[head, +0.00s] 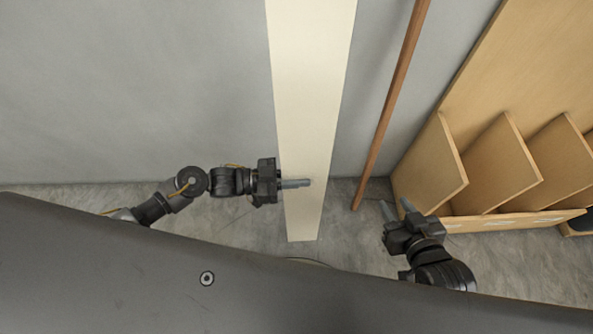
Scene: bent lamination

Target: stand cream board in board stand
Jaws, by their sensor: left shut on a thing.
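The cream board (311,90) is a long, pale plank, upright in the head view in front of the grey wall. Its top runs out of the picture and its lower end is near the floor. My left gripper (297,183) comes in from the left and is shut on the cream board near its lower part. My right gripper (397,209) is empty, its two fingers apart, to the right of the board. The wooden board stand (433,172) is at the right, with slanted dividers forming several slots and a low front rail.
A thin brown wooden pole (393,105) leans against the grey wall (150,80) between the cream board and the stand. A dark item (581,222) shows at the far right edge.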

